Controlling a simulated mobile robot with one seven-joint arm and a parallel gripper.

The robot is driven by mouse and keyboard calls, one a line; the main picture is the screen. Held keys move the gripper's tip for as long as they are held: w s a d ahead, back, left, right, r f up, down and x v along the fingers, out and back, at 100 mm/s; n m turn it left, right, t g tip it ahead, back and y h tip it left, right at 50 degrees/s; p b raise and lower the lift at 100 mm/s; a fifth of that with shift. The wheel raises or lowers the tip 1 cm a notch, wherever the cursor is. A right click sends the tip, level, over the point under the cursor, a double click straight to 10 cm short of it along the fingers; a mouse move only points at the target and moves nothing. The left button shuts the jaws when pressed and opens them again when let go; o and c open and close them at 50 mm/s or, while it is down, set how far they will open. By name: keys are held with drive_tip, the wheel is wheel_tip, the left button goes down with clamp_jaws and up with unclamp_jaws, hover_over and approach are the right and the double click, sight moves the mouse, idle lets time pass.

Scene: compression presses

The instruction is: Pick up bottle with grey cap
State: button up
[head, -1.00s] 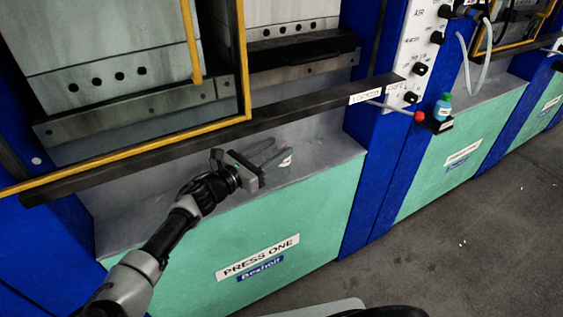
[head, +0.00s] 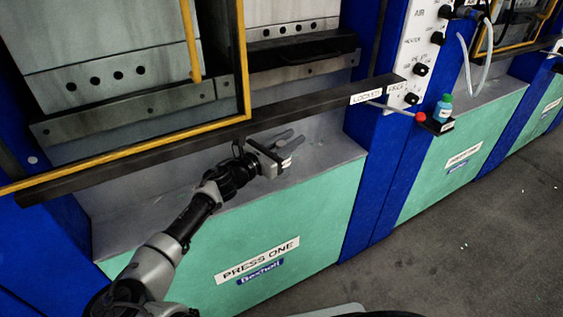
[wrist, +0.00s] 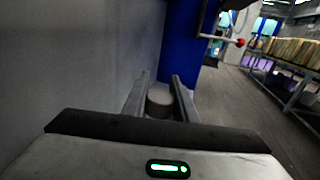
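In the head view, a small white-labelled patch of this bottle (head: 287,163) shows just below my gripper, on the grey ledge of the press; the rest is hidden. My gripper (head: 296,137) is open above the ledge, pointing up and right in the picture. In the wrist view, its two fingers (wrist: 160,80) stand apart on either side of the cap. I cannot tell whether they touch it.
A blue bottle with a green cap (head: 444,106) stands on a small black shelf (head: 437,127) at the right. A red-tipped lever (head: 420,117) sticks out beside it. A dark bar (head: 220,136) runs above the ledge (head: 325,150). A blue column (head: 385,175) stands to the right.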

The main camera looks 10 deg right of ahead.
clamp_jaws()
drive_tip(key=shift+r, duration=0.15)
